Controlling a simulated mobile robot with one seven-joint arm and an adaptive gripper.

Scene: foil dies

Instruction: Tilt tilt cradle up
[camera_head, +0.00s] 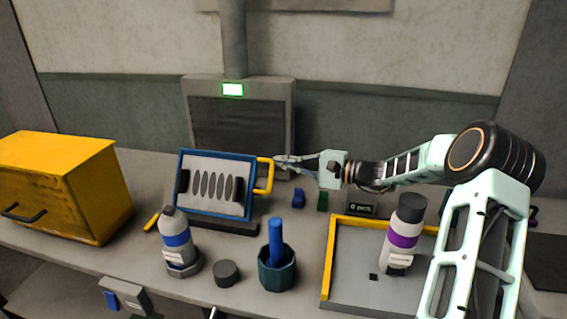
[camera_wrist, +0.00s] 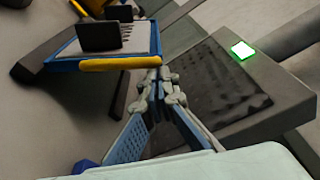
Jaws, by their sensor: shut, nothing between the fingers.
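The tilt cradle (camera_head: 250,187) stands on the bench in the head view, a blue-framed panel tilted back on a dark base, with a row of grey oval slots and black clips. A yellow handle (camera_head: 268,176) sticks out on its right side. My gripper (camera_head: 278,160) is shut, with its fingertips at the upper part of the handle. In the wrist view the shut fingertips (camera_wrist: 155,72) lie close by the yellow handle (camera_wrist: 108,64), along the cradle's blue edge (camera_wrist: 62,55). Nothing is between the fingers. Whether they touch the handle I cannot tell.
A grey machine with a green light (camera_head: 233,89) stands behind the cradle. A yellow cabinet (camera_head: 60,185) is at left. A blue-banded bottle (camera_head: 176,240), dark puck (camera_head: 226,273) and teal cup (camera_head: 278,272) stand in front. A yellow-edged tray (camera_head: 328,265) holds a purple-banded bottle (camera_head: 403,240).

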